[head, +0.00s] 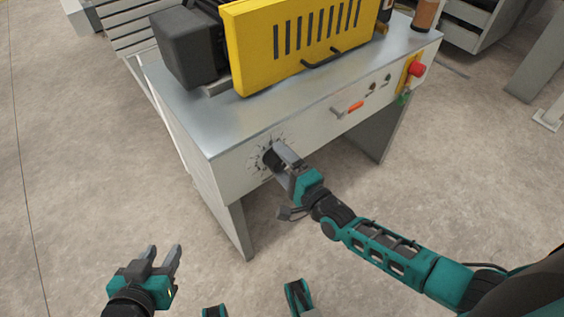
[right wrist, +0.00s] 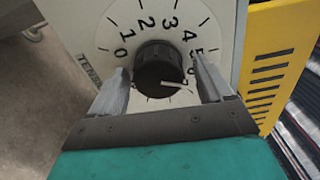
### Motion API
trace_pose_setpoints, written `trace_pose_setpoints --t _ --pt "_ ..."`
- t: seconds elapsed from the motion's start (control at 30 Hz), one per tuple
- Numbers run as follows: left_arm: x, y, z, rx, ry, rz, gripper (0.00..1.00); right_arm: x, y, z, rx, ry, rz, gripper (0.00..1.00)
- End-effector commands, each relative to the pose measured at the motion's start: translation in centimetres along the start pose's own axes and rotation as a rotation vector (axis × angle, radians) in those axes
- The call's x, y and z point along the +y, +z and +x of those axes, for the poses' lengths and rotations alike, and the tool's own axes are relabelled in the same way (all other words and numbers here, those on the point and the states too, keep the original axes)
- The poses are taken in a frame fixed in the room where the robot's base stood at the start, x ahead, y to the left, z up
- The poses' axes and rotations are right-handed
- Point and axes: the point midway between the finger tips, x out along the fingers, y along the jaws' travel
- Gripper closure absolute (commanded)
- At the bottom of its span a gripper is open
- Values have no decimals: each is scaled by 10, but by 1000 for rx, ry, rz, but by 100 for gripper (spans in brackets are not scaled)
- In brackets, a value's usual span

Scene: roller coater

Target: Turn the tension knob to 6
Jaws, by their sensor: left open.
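The tension knob (head: 271,158) is black and sits on a white numbered dial on the machine's front panel. In the right wrist view the knob (right wrist: 158,65) has a white pointer line directed right and slightly down, towards the lower-right digits past 5. The exact reading is unclear there because a finger partly covers the digits. My right gripper (right wrist: 160,75) has one finger on each side of the knob, with a narrow visible gap at each side, so it looks open around it. My left gripper (head: 164,256) is open and empty, low over the floor, away from the machine.
The grey-topped machine bench (head: 190,110) carries a yellow slotted guard (head: 290,45) and a dark motor (head: 187,47). Right of the dial are an orange-tipped lever (head: 347,109) and a red button (head: 416,69). The floor before the bench is clear.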

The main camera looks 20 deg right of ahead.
Motion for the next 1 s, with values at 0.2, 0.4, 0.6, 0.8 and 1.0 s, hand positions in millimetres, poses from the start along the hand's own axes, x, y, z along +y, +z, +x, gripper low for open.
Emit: trace_pose_setpoints --t 0.2,0.4,0.6,0.8,1.0 --pt "0 0 0 -1 0 1 57 1 1 -1 -2 1 1 20" --pt "0 -3 -3 -1 -2 1 57 0 1 -21 -2 5 0 20" --pt "-1 -6 -8 -3 -6 0 57 0 1 -65 -2 6 0 20" --pt "-2 -9 -12 -8 -6 1 57 0 1 -105 -1 4 0 20" --pt "-2 -10 -13 -8 -7 1 57 0 0 -126 -1 2 1 20"
